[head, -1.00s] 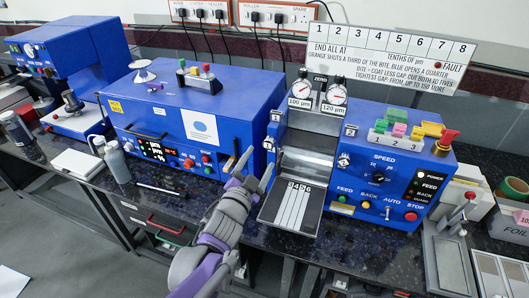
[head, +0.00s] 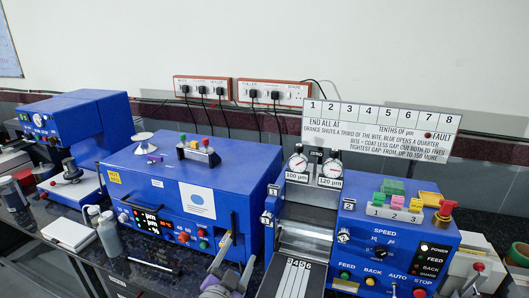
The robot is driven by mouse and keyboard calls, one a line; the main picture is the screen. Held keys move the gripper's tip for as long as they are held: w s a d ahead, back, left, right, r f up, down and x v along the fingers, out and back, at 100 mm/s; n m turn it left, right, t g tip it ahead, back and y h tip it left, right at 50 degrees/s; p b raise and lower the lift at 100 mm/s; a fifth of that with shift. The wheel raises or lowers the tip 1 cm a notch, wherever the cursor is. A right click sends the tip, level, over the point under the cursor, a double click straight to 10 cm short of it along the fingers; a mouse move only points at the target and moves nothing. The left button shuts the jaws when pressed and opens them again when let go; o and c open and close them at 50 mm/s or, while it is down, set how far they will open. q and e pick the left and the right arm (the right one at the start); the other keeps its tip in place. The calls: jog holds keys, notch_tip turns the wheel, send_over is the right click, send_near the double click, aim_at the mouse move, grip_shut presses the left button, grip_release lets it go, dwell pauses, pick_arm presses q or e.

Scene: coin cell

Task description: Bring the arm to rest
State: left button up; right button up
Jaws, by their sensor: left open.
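My left gripper (head: 236,255) shows at the bottom centre of the head view, with its two fingers pointing up and apart. It is open and I see nothing between the fingers. It is in front of the right end of the blue oven-like box (head: 230,208), left of the roller machine's striped outfeed plate (head: 290,278). I cannot tell whether it touches either machine. Most of my left arm is cut off by the bottom edge. My right gripper is not in view.
The blue roller machine (head: 345,262) stands at right, with dials, coloured blocks and a red knob (head: 446,208) on top. Another blue machine (head: 75,125) is at far left. Sockets line the wall.

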pick_arm(q)
jog(key=s+a+f+n+g+y+p, duration=0.2)
jog(key=s+a+f+n+g+y, duration=0.4)
jog(key=s+a, duration=0.5)
jog(key=s+f+n+g+h, duration=0.2)
jog(key=s+f+g, duration=0.3)
jog(key=s, duration=0.8)
notch_tip(320, 180, down, 2)
jog(key=shift+d+f+n, duration=0.1)
jog(key=shift+d+n, duration=0.2)
jog(key=shift+n, duration=0.2)
